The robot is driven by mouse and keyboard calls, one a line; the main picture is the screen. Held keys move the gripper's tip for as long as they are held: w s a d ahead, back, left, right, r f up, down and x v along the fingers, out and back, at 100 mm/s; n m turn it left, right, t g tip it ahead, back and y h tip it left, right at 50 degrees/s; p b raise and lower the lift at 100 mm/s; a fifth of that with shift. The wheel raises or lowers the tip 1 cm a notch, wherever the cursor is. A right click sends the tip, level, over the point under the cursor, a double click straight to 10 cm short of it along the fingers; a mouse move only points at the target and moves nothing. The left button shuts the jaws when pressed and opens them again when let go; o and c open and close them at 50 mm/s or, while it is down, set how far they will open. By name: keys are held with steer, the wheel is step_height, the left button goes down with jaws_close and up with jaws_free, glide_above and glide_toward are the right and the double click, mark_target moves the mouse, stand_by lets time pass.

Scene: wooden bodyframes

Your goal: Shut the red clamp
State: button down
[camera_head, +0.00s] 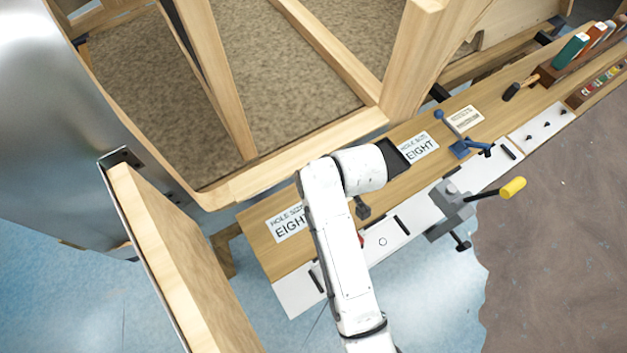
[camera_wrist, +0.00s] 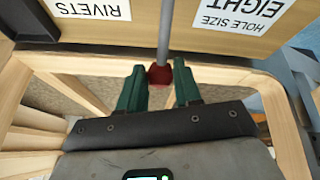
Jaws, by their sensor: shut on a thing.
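In the wrist view, the red round knob (camera_wrist: 159,75) of the clamp's handle sits between the two green fingers of my gripper (camera_wrist: 160,80), which is shut on it. A grey rod (camera_wrist: 164,28) runs from the knob toward the top of the picture. The rest of the red clamp is not clear in this view. In the head view, my white arm covers the middle of the bench and hides the gripper. Only a small red spot (camera_head: 361,240) shows beside the arm there; I cannot tell which part it is.
A blue clamp (camera_head: 463,150) stands on the wooden bench (camera_head: 262,250), right of my arm. A grey vise (camera_head: 452,205) with a yellow handle (camera_head: 512,188) is at the bench's front edge. A wooden frame (camera_head: 300,160) lies behind. A wooden panel (camera_head: 178,265) stands at the left.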

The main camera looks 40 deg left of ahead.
steer(key=shift+s+d+r+t+y, duration=0.25)
steer(key=shift+d+r+t+y, duration=0.15)
steer(key=shift+d+r+y, duration=0.35)
steer(key=shift+s+d+r+t+y, duration=0.25)
steer(key=shift+d+r+t+y, duration=0.25)
steer(key=shift+y, duration=0.45)
steer(key=c, duration=0.8)
jaws_free()
steer(key=v, duration=1)
steer(key=shift+d+r, duration=0.3)
steer(key=shift+d, duration=0.05)
